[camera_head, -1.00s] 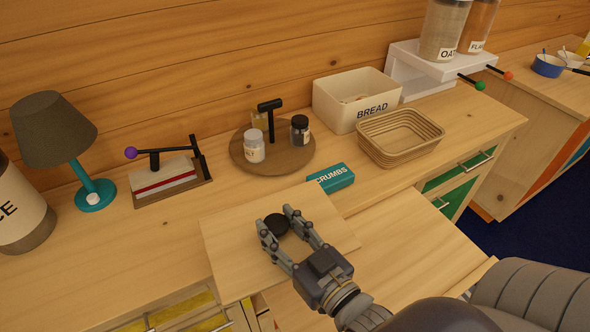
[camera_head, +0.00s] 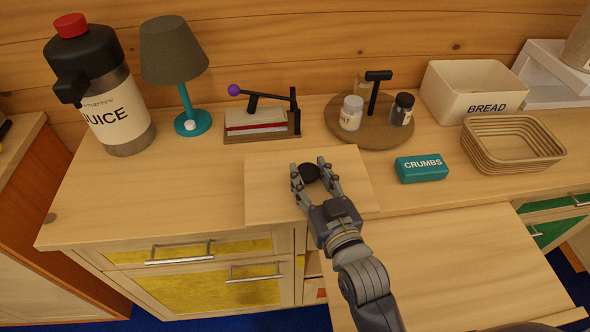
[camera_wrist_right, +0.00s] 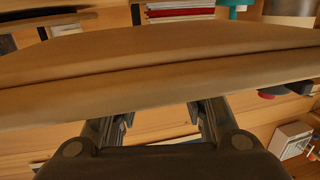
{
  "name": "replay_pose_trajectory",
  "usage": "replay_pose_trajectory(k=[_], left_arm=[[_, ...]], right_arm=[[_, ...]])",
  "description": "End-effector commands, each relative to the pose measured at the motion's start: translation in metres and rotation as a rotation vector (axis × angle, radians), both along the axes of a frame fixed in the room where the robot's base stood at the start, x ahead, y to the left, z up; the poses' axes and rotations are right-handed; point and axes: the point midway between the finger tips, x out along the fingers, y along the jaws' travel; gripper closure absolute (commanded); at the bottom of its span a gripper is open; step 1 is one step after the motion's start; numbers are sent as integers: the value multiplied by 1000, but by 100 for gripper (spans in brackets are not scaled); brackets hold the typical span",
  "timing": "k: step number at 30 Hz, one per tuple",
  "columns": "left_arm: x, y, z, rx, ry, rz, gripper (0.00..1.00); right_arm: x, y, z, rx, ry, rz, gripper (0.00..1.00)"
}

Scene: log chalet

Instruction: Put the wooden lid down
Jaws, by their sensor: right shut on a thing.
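The wooden lid (camera_head: 268,203) is a flat, light rectangular board with a round black knob (camera_head: 309,172). It lies level over the front of the counter in the head view. My right gripper (camera_head: 315,174) is shut on the knob, its two fingers on either side. I cannot tell whether the lid touches the counter. In the right wrist view the lid (camera_wrist_right: 160,65) crosses the upper part as a broad brown band, beyond the gripper fingers (camera_wrist_right: 165,118). My left gripper is not in view.
Behind the lid are a lever device (camera_head: 262,125) and a round turntable (camera_head: 385,134) with jars. A teal CRUMBS box (camera_head: 421,168) is close on the right, then a basket (camera_head: 512,150). Counter left of the lid (camera_head: 170,195) is clear, up to the juice jug (camera_head: 122,112).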

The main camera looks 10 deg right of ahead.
Motion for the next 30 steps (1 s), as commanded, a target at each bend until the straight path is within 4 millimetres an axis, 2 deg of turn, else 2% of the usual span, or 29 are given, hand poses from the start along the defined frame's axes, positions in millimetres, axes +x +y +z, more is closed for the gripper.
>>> replay_pose_trajectory(k=[1,3,9,11,18,30], left_arm=[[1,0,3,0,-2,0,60],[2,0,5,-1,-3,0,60],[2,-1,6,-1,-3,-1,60],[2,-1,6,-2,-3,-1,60],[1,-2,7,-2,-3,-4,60],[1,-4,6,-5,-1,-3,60]], right_arm=[[12,7,4,5,-8,-1,100],[24,16,3,4,-8,-1,100],[43,29,-2,1,-6,-1,100],[44,30,-4,1,-5,-1,100],[44,30,-33,1,-3,0,100],[44,30,-40,1,-6,-1,100]])
